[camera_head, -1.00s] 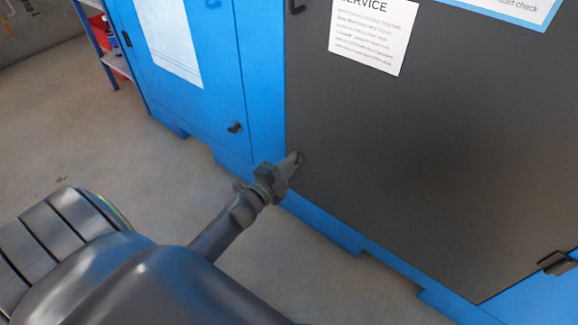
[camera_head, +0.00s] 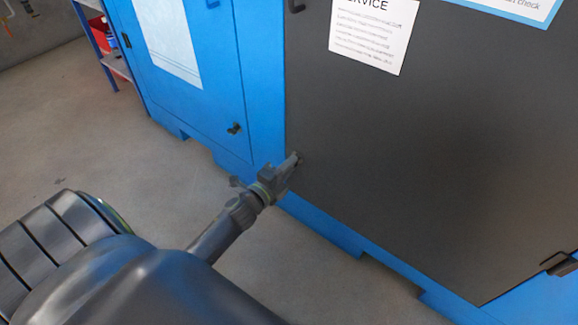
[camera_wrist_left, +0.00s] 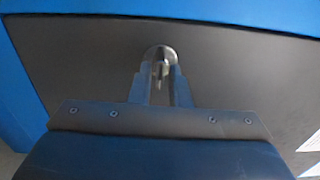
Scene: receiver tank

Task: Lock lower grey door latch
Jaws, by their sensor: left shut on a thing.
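The dark grey door (camera_head: 420,170) fills the right half of the head view, set in a blue cabinet. Its lower latch sits near the door's lower left edge, mostly hidden by my left gripper (camera_head: 296,160) in the head view. In the left wrist view the latch (camera_wrist_left: 158,54) shows as a round metal base with a small handle standing out from it. My left gripper (camera_wrist_left: 160,88) is shut on that handle, one finger on each side. The exact angle of the handle is hard to tell. My right gripper is not in view.
A blue door with a small black latch (camera_head: 234,128) is left of the grey door. A paper sign (camera_head: 373,35) hangs on the grey door. A hinge (camera_head: 558,263) is at its lower right. A shelf (camera_head: 112,50) stands at the far left. The floor (camera_head: 100,140) in front is clear.

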